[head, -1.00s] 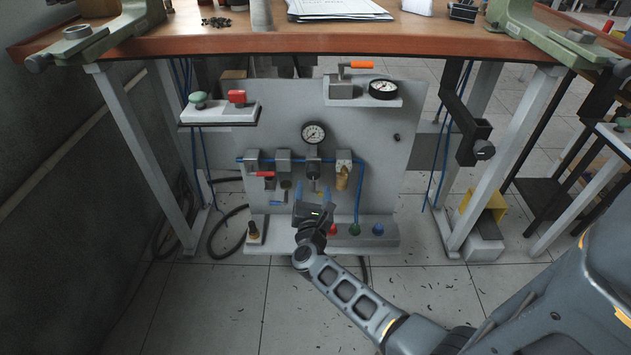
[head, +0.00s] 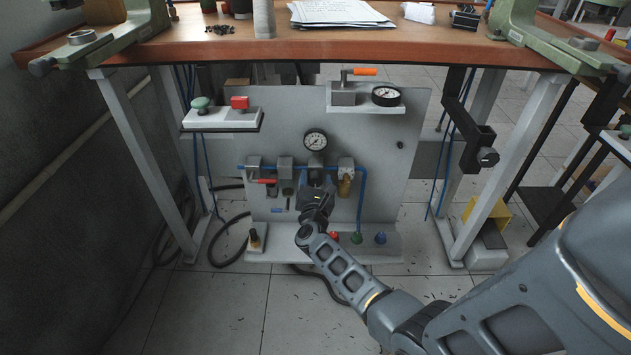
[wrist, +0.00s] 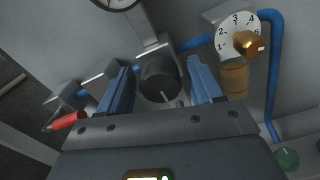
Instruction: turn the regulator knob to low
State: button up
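The black regulator knob (wrist: 160,76) sits below the round gauge (head: 315,140) on the upright panel. A small white mark on it points down and slightly right in the wrist view. My gripper (wrist: 156,74) is open, with one blue finger on each side of the knob. Narrow gaps seem to show between fingers and knob; I cannot tell whether either touches. In the head view my gripper (head: 316,194) is at the panel and hides most of the knob.
Right of the knob is a brass knob (wrist: 250,44) on a numbered dial (wrist: 224,34). A red-handled valve (wrist: 66,121) is to the left, on a blue pipe (wrist: 190,44). Coloured buttons (head: 356,237) line the ledge below. The table (head: 230,46) overhangs the panel.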

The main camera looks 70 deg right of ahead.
jog(key=c, duration=0.9)
jog(key=shift+c, duration=0.2)
jog(key=shift+n, duration=0.4)
